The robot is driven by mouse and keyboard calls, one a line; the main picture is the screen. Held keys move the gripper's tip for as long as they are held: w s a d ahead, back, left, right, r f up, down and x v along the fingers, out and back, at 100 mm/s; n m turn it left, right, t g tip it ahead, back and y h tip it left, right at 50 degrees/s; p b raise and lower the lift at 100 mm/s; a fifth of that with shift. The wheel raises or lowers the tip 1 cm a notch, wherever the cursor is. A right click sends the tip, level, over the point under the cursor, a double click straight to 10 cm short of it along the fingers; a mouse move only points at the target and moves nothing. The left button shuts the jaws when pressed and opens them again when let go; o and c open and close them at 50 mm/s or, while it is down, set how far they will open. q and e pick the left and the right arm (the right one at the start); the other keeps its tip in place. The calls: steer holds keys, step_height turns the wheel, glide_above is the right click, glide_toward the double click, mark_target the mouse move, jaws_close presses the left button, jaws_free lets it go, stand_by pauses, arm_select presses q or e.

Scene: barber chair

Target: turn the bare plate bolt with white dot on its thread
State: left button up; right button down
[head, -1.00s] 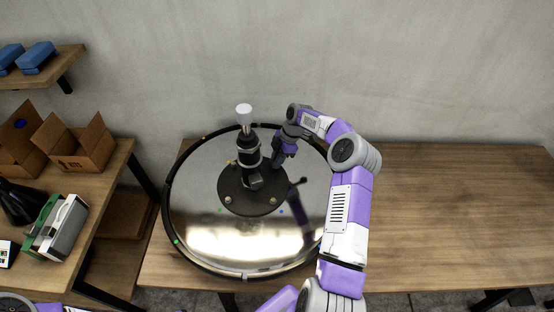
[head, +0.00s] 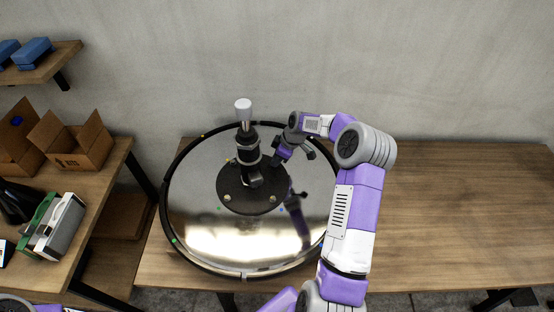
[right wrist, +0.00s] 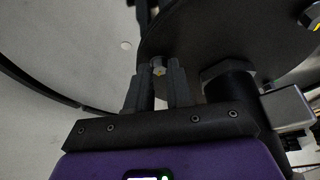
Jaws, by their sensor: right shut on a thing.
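A dark round plate (head: 237,203) lies on the shiny round chair base (head: 215,240); it also shows in the right wrist view (right wrist: 190,45). Plate bolts show at its near left (head: 227,198) and near right (head: 271,198). My right gripper (head: 275,161) is at the plate's far right edge, beside the central post. In the right wrist view its fingers (right wrist: 160,75) are shut on a small bolt (right wrist: 158,69) at the plate's edge. The bolt's thread is hidden. My left gripper is not in view.
The central post (head: 247,150) with a pale cap (head: 243,104) stands close left of my right gripper. The wooden table (head: 460,220) is clear on the right. Cardboard boxes (head: 80,145) and a green-and-white case (head: 58,228) stand on the left shelf.

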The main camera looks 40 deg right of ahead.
steer(key=m, duration=0.1)
steer(key=m+h+b, duration=0.1)
steer(key=m, duration=0.1)
steer(key=shift+a+m+t, duration=0.2)
steer(key=shift+m+t, duration=0.1)
steer(key=m+h, duration=0.1)
steer(key=m, duration=0.1)
steer(key=shift+a+m+b, duration=0.15)
steer(key=shift+m+b, duration=0.15)
steer(key=shift+m, duration=0.1)
steer(key=m+h, duration=0.1)
steer(key=m, duration=0.1)
steer(key=shift+a+m, duration=0.15)
steer(key=shift+m, duration=0.15)
steer(key=shift+m+h+p, duration=0.4)
steer(key=shift+m+h, duration=0.5)
steer(key=shift+m, duration=1)
steer(key=c, duration=1)
jaws_free()
